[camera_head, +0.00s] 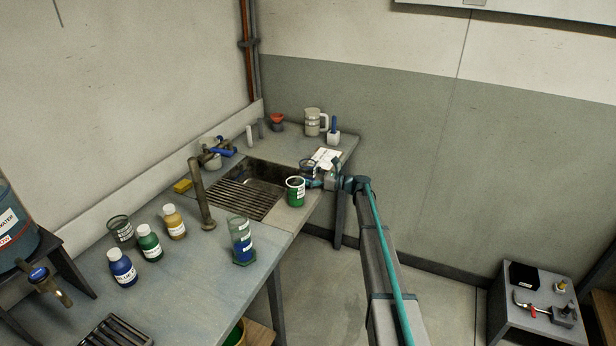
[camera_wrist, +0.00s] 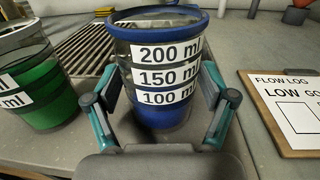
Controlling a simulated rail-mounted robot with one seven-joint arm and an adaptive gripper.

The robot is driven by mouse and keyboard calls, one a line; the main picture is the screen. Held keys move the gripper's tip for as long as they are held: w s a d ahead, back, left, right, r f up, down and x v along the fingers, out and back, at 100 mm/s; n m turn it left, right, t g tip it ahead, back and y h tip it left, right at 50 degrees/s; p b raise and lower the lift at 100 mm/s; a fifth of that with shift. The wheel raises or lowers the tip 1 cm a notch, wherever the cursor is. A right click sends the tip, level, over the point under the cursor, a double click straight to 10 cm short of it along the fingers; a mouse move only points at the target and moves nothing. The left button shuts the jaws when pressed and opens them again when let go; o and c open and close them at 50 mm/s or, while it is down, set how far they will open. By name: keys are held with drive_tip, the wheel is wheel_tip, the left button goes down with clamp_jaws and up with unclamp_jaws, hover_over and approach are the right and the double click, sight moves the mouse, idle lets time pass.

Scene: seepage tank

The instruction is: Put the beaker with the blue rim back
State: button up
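The beaker with the blue rim (camera_wrist: 158,75) is upright in the wrist view, with 200, 150 and 100 ml labels and a blue lower part. My gripper (camera_wrist: 160,88) has one finger on each side of it, and the pads appear to press on its walls. In the head view the beaker (camera_head: 307,167) is partly hidden by my gripper (camera_head: 318,178), at the right part of the bench. I cannot tell whether its base touches the bench. A beaker with green contents (camera_head: 295,192) stands close by, at the left in the wrist view (camera_wrist: 38,92).
A sink with a slatted grate (camera_head: 240,195) lies left of the beakers. A flow log clipboard (camera_head: 326,158) lies close on the right. A white jug (camera_head: 315,121) and a small bottle (camera_head: 333,135) stand behind. Several bottles and a blue-green vessel (camera_head: 241,242) stand on the near bench.

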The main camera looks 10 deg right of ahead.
drive_tip(key=shift+r, duration=0.15)
drive_tip(key=b+v, duration=0.3)
drive_tip(key=v, duration=0.9)
drive_tip(key=s+a+f+n+g+h, duration=0.25)
drive_tip(key=s+a+f, duration=0.25)
drive_tip(key=s+f, duration=0.6)
drive_tip(key=s+a+f+n+g+h, duration=0.1)
drive_tip(key=s+a+f+n+g, duration=0.2)
drive_tip(key=s+a+f, duration=0.5)
drive_tip(key=s+a+f+n+g+h, duration=0.2)
drive_tip(key=s+a+f+n+g, duration=0.1)
drive_tip(key=s+f, duration=1)
drive_tip(key=s+f+n+g+h, duration=0.2)
drive_tip(key=s+f+n, duration=0.15)
drive_tip(key=s, duration=0.75)
drive_tip(key=s+f+n+g+h, duration=0.25)
drive_tip(key=s+f, duration=0.25)
drive_tip(key=s, duration=0.6)
drive_tip(key=s+d+n+g+h, duration=0.1)
drive_tip(key=s+d+n+h, duration=0.1)
drive_tip(key=s, duration=0.9)
drive_tip(key=s+d+n+g+h, duration=0.1)
drive_tip(key=s+d+n+h, duration=0.2)
drive_tip(key=s+n, duration=0.4)
drive_tip(key=s, duration=0.4)
drive_tip(key=shift+d+r+g+h, duration=0.2)
drive_tip(key=shift+g+h, duration=0.1)
drive_tip(key=shift+h, duration=0.1)
